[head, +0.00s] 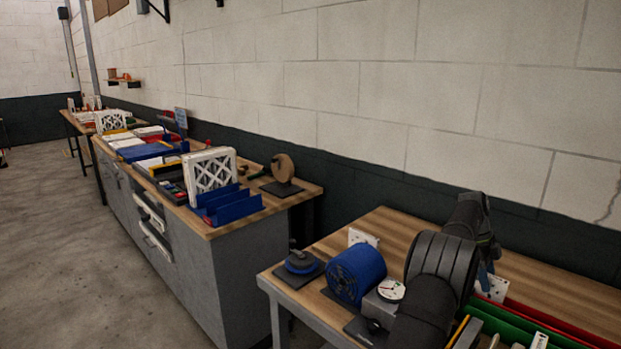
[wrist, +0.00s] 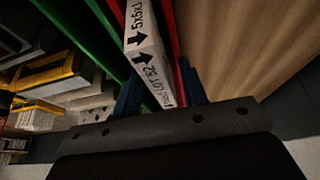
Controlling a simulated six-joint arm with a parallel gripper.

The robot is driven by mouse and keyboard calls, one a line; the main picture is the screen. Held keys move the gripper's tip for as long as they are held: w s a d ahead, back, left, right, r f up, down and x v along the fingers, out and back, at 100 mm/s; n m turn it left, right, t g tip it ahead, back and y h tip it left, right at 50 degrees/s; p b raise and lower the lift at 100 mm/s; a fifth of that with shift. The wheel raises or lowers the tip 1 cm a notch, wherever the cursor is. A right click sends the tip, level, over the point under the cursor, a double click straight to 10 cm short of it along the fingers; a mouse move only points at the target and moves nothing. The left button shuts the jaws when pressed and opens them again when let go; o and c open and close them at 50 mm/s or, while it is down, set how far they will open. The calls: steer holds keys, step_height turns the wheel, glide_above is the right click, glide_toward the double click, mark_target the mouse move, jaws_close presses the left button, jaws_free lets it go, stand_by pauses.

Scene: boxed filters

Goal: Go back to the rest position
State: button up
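My gripper (wrist: 162,95) shows in the wrist view as two blue fingers standing apart. In the head view my gripper (head: 487,275) is low over the right bench, beside a white box (head: 492,287) at the red bin (head: 560,325). My dark arm hides part of that area.
A green bin (head: 510,328) lies in front of the red one. Bare wooden bench top (head: 545,276) lies behind the bins, near the wall.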

step_height(320, 180, up, 10)
steer(key=shift+w+r, duration=0.1)
steer(key=shift+r, duration=0.15)
steer(key=s+a+n+t, duration=0.6)
steer(key=s+a+n, duration=0.5)
steer(key=a+n, duration=0.4)
steer(key=shift+s+n, duration=0.3)
steer(key=shift+n, duration=1.2)
steer(key=w+d+r+m+g+h, duration=0.1)
steer(key=w+d+m+g, duration=0.1)
steer(key=w+d+m, duration=0.6)
steer(key=shift+d+r+m+g, duration=0.25)
steer(key=shift+d+m+g, duration=0.15)
steer(key=shift+d, duration=0.45)
steer(key=shift+w, duration=0.1)
